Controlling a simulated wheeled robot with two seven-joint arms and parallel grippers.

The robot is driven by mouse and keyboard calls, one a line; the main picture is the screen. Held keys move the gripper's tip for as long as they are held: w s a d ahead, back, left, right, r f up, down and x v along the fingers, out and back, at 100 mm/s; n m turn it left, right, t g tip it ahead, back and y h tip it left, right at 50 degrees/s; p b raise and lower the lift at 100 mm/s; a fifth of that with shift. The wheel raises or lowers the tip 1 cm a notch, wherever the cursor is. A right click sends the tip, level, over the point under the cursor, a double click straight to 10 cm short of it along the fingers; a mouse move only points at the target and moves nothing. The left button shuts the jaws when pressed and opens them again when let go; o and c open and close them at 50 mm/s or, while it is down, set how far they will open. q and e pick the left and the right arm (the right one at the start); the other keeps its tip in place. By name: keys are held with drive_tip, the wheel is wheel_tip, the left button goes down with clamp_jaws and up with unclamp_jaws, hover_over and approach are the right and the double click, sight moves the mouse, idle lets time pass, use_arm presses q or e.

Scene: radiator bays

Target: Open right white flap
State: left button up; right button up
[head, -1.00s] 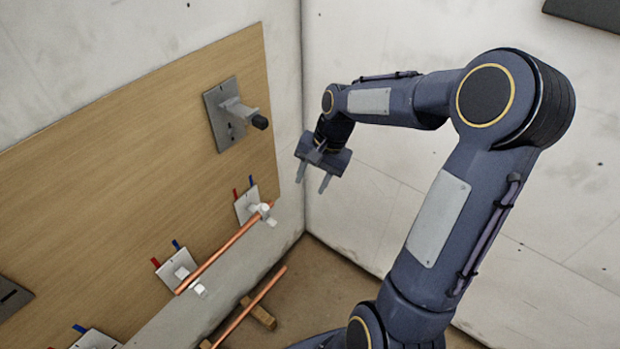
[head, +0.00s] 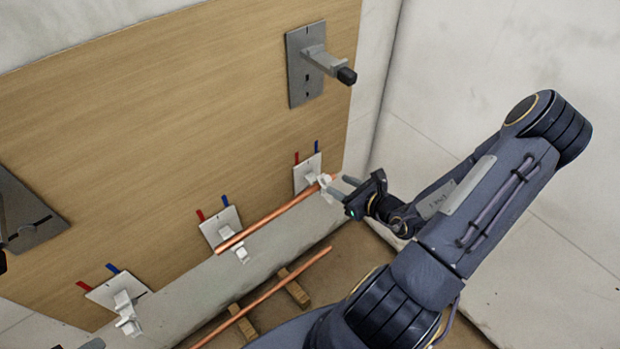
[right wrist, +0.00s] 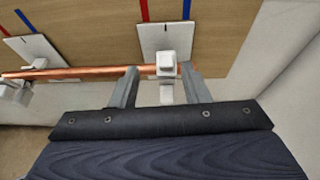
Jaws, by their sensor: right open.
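The right white flap (head: 326,184) is a small white piece on the rightmost white plate (head: 308,172), at the right end of the upper copper pipe (head: 275,214). It also shows in the right wrist view (right wrist: 166,93), below the white block on the pipe. My right gripper (head: 340,185) is beside it, with fingers pointing at the board. In the right wrist view its two fingers (right wrist: 158,86) are apart, one on each side of the flap. I cannot tell whether they touch it. My left gripper is not in view.
Another white plate (head: 220,228) carries the pipe's left end. A further plate (head: 118,290) is at lower left. A grey bracket (head: 305,66) juts from the wooden board (head: 180,110) above. A second copper pipe (head: 262,298) lies on wooden blocks below. The right wall is close by.

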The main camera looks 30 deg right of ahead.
sight(328, 180)
drive_tip(key=shift+m+h, duration=0.3)
drive_tip(key=shift+h, duration=0.1)
drive_tip(key=x, duration=0.5)
drive_tip(key=b+x, duration=0.1)
drive_tip(key=x, duration=0.1)
drive_tip(key=shift+w+d+f, duration=0.2)
drive_tip(key=shift+d+f, duration=0.05)
drive_tip(key=shift+f, duration=0.3)
drive_tip(key=shift+c, duration=0.4)
drive_tip(key=c, duration=0.7)
